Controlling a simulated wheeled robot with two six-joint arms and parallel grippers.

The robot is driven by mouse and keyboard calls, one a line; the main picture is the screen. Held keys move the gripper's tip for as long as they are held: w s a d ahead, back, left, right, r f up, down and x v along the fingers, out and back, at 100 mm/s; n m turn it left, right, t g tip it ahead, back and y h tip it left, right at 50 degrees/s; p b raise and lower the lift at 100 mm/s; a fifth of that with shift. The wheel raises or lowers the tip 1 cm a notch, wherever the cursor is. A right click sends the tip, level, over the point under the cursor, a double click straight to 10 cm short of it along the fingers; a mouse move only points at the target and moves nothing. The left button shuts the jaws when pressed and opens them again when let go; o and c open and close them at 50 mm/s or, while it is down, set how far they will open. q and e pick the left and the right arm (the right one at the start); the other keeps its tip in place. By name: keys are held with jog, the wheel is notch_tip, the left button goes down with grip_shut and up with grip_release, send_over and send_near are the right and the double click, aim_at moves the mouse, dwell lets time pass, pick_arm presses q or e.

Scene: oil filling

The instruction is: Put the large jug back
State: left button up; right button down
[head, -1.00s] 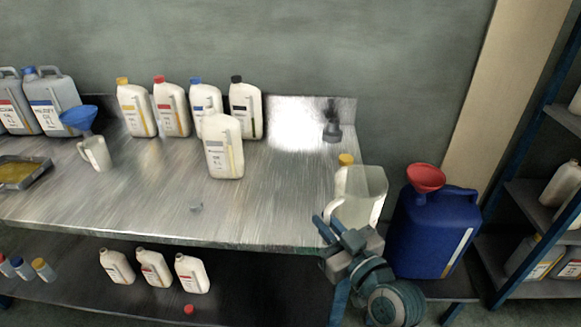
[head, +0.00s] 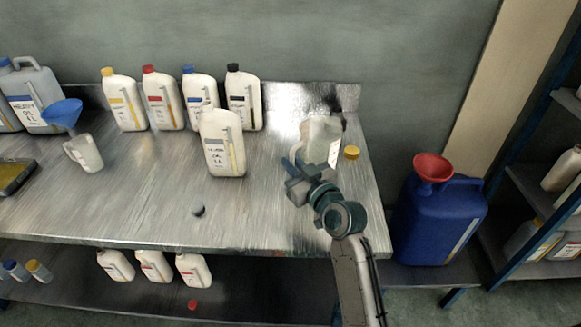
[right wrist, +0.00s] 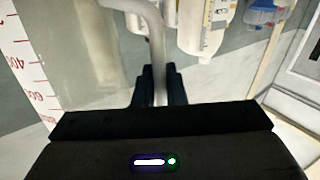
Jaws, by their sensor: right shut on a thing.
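The large jug (head: 321,130) is a pale, translucent measuring jug over the right part of the metal bench (head: 250,205). My right gripper (head: 303,172) is shut on its handle from the front. In the right wrist view the handle (right wrist: 153,45) runs down between my fingers (right wrist: 153,88), and the jug's wall with red scale marks (right wrist: 35,65) shows at the left. The jug looks close to upright. I cannot tell whether its base touches the bench. My left gripper is not in view.
A yellow cap (head: 351,152) lies just right of the jug. A white bottle (head: 222,145) stands to the left, with several capped bottles (head: 160,100) behind. A small jug (head: 83,152) stands farther left. A blue canister (head: 437,220) with red funnel (head: 433,167) is beyond the bench's right edge.

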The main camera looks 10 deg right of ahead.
jog(key=shift+w, duration=0.75)
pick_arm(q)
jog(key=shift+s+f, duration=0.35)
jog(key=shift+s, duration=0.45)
pick_arm(e)
jog(key=shift+w+f, duration=0.2)
jog(key=shift+f, duration=1.7)
jog(key=c, duration=1.5)
grip_release()
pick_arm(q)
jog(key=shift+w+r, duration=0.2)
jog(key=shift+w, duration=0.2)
